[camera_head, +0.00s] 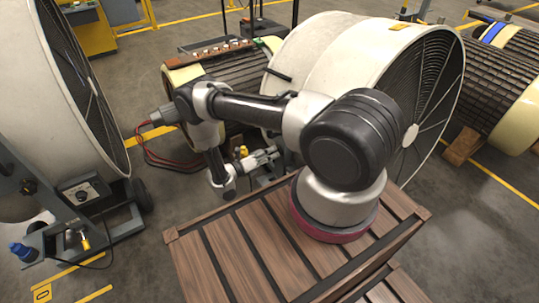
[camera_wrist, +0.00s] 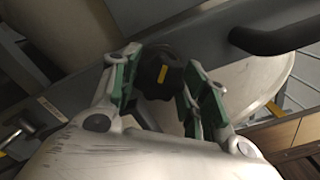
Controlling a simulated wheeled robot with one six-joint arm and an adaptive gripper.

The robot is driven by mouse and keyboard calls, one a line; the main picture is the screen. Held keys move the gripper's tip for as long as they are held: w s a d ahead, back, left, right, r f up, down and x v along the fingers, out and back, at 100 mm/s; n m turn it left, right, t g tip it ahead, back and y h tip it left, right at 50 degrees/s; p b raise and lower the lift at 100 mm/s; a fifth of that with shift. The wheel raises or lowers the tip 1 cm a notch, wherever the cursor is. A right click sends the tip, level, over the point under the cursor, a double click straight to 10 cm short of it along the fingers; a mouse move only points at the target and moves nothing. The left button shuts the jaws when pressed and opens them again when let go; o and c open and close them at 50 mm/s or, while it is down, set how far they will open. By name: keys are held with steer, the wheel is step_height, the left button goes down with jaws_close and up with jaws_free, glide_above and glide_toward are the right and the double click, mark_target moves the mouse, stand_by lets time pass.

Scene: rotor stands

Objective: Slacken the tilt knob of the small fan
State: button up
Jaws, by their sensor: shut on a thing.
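A black knob with a yellow mark (camera_wrist: 160,76) sits between the green-padded fingers of my gripper (camera_wrist: 161,82) in the wrist view. The fingers are shut on its two sides. The knob is at a grey metal bar (camera_wrist: 90,87) with pale rounded housing behind it. In the head view my gripper (camera_head: 268,156) is low beside the white drum fan (camera_head: 335,45) at centre right, behind the wooden crate. The knob cannot be made out there. My wrist hides part of the knob's surroundings.
A wooden crate (camera_head: 215,262) carries my arm's base. Another big drum fan (camera_head: 55,130) stands at left, with a control box (camera_head: 82,193). A slatted rotor (camera_head: 240,85) lies behind my arm; red cables (camera_head: 150,155) lie beside it. A dark handle (camera_wrist: 275,38) is close right of my fingers.

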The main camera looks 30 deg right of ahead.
steer(key=n, duration=0.5)
steer(key=shift+n, duration=0.3)
steer(key=n, duration=0.5)
steer(key=shift+f+n, duration=0.1)
steer(key=shift+n, duration=0.2)
steer(key=o, duration=1)
steer(key=a, duration=1.2)
steer(key=shift+s, duration=0.15)
